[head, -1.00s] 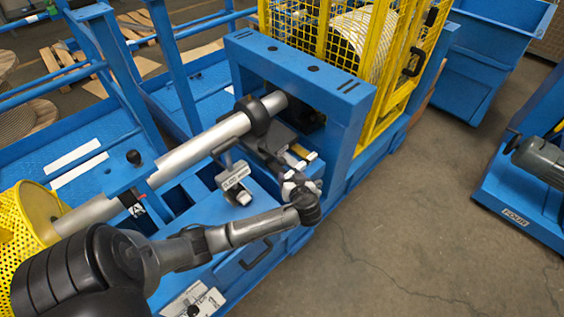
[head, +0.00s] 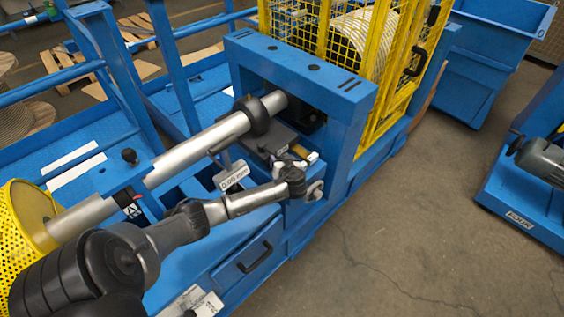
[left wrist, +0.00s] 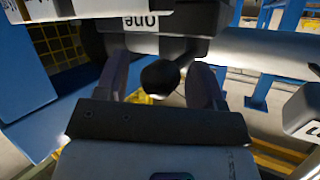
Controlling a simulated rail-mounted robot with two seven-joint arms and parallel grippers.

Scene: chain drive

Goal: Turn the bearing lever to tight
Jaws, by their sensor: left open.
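A round black knob (left wrist: 160,77), which looks like the bearing lever's end, shows in the left wrist view. It lies between the two fingers of my left gripper (left wrist: 158,88), which is open; I cannot tell whether either finger touches it. The lever's arm and its tight mark are not readable. In the head view my left gripper (head: 293,178) is by the bearing housing on the blue frame, below the steel shaft (head: 210,140), and its wrist partly hides that area. My right gripper is not in view.
The blue upright frame (head: 300,75) and yellow mesh guard (head: 395,75) rise behind. Another black knob (head: 129,156) sits farther left.

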